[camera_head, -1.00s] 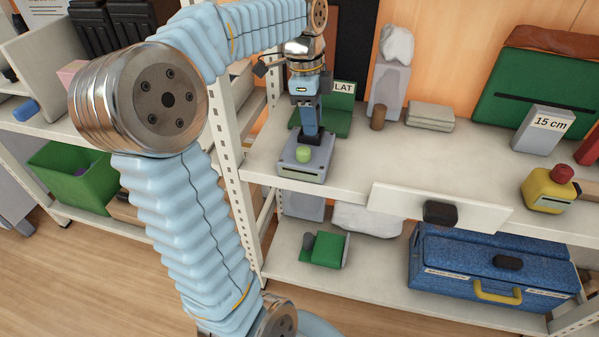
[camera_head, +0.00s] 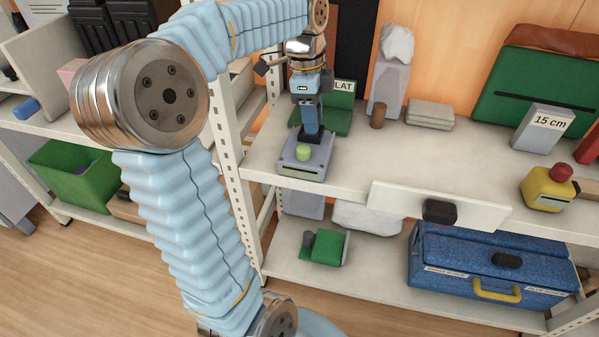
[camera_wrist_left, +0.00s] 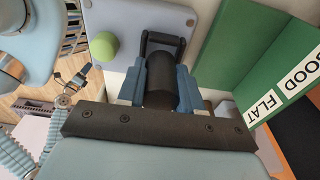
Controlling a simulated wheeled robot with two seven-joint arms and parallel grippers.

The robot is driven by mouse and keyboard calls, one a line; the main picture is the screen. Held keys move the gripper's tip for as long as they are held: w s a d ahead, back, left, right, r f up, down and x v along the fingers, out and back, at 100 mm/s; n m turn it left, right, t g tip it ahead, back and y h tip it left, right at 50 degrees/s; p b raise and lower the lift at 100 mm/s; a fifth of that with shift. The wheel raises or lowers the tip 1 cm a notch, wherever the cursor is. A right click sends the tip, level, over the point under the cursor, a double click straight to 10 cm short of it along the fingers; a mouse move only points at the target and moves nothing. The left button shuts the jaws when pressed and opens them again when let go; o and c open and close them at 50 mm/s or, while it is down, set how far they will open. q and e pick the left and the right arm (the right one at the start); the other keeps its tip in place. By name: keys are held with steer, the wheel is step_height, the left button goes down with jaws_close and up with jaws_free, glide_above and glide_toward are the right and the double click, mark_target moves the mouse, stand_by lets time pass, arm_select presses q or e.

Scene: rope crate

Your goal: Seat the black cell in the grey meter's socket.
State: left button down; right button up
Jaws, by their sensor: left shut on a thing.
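The grey meter (camera_head: 321,156) stands at the front left of the upper shelf, with a round green knob (camera_head: 303,153) on top. My left gripper (camera_head: 312,134) points down over the rear part of the meter. In the left wrist view its blue fingers are shut on the black cell (camera_wrist_left: 165,78). A dark U-shaped socket frame (camera_wrist_left: 163,40) rises from the meter's plate (camera_wrist_left: 115,18), right at the cell's far end. I cannot tell whether the cell is inside the socket or only against it. My right gripper is not in view.
A green holder labelled FLAT (camera_head: 340,118) stands close behind the meter; its GOOD label also shows in the wrist view. A brown cylinder (camera_head: 378,117) and grey slabs (camera_head: 430,115) are to the right. A yellow device (camera_head: 545,192) is farther right. The shelf's middle is clear.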

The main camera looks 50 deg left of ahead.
arm_select(q)
steer(key=shift+f+b, duration=0.35)
steer(key=shift+f, duration=0.1)
stand_by(0.3)
steer(key=c, duration=0.7)
jaws_free()
steer(key=shift+o, duration=0.2)
steer(key=shift+f, duration=0.1)
steer(key=shift+s, duration=0.1)
step_height(320, 180, up, 14)
steer(key=a+p, duration=0.1)
steer(key=p, duration=0.2)
steer(key=shift+s+a, duration=0.2)
steer(key=shift+s, duration=0.15)
